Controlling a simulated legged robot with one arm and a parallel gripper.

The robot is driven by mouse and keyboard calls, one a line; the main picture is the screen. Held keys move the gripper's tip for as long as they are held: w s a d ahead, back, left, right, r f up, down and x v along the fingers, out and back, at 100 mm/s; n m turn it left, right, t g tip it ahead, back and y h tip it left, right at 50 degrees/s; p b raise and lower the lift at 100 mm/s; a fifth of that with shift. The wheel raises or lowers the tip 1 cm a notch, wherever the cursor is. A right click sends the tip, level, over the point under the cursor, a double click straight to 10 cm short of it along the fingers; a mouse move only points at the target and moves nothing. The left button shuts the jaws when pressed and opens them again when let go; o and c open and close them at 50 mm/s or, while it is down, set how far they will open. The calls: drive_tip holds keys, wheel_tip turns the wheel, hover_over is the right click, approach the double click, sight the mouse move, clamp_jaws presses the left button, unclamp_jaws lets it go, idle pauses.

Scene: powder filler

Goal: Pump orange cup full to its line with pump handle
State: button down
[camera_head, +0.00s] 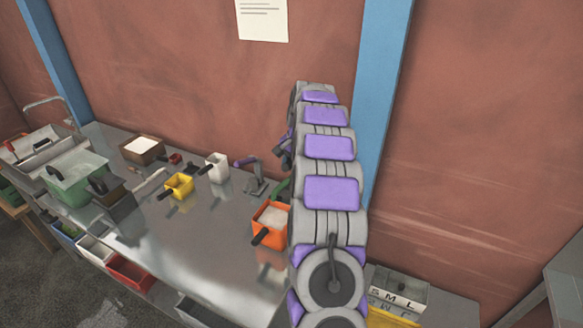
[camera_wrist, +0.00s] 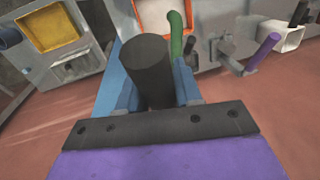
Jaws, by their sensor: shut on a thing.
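The orange cup (camera_head: 270,218) stands on the metal bench just left of my arm, its dark handle toward the front left. Pale content shows inside it; no fill line can be made out. Its orange rim also shows at the top of the wrist view (camera_wrist: 165,32). A green curved spout (camera_wrist: 176,32) is beside the cup. My gripper (camera_wrist: 150,88) has its blue fingers shut on a dark cylindrical handle (camera_wrist: 148,68), seemingly the pump handle. In the head view my arm hides the held handle.
A purple-handled grey fixture (camera_head: 254,176), a white cup (camera_head: 217,167) and a yellow cup (camera_head: 179,185) stand left of the orange cup. The bench's middle is clear.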

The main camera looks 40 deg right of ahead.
drive_tip(key=shift+f, duration=0.15)
wheel_tip(320, 180, down, 10)
drive_tip(key=t+h+b, duration=0.2)
drive_tip(key=h+b, duration=0.3)
drive_tip(key=b, duration=0.2)
drive_tip(key=shift+r+n+h, duration=0.25)
drive_tip(key=shift+n+h, duration=0.05)
idle(0.4)
drive_tip(key=c, duration=1)
unclamp_jaws()
drive_tip(key=shift+a, duration=0.1)
drive_tip(key=shift+o, duration=0.8)
drive_tip(key=shift+r, duration=0.15)
